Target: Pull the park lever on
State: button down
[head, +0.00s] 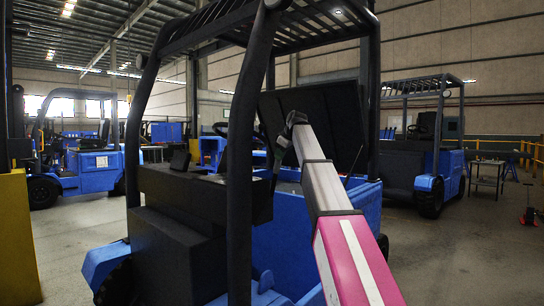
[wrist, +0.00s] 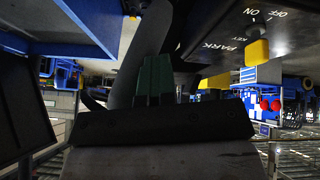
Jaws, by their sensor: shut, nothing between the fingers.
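In the wrist view a dark panel (wrist: 275,22) at upper right carries the words PARK, KEY, ON and OFF, which appear turned over. A yellow knob (wrist: 257,52) sits by the KEY label. Another yellow piece (wrist: 214,82) shows below the PARK label; I cannot tell for sure whether it is the park lever's grip. My gripper (wrist: 153,80) has green fingers, shut and empty, left of both yellow pieces and apparently apart from them. In the head view my arm reaches into the cab of the near forklift (head: 240,150); the lever cannot be made out there.
The forklift's dark posts and overhead guard frame the cab around my arm. A dark upright panel (head: 312,125) stands behind it. Another blue forklift (head: 425,150) stands at right, one at left (head: 90,165). A yellow block (head: 18,240) is at far left.

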jog(key=w+d+f, duration=0.3)
jog(key=w+d, duration=0.2)
jog(key=d, duration=0.1)
jog(key=shift+w+f, duration=0.15)
jog(key=shift+w, duration=0.2)
dwell(0.3)
jog(key=v, duration=1.2)
jog(key=shift+s+r, duration=0.3)
jog(key=shift+s, duration=0.25)
jog(key=shift+a, duration=0.2)
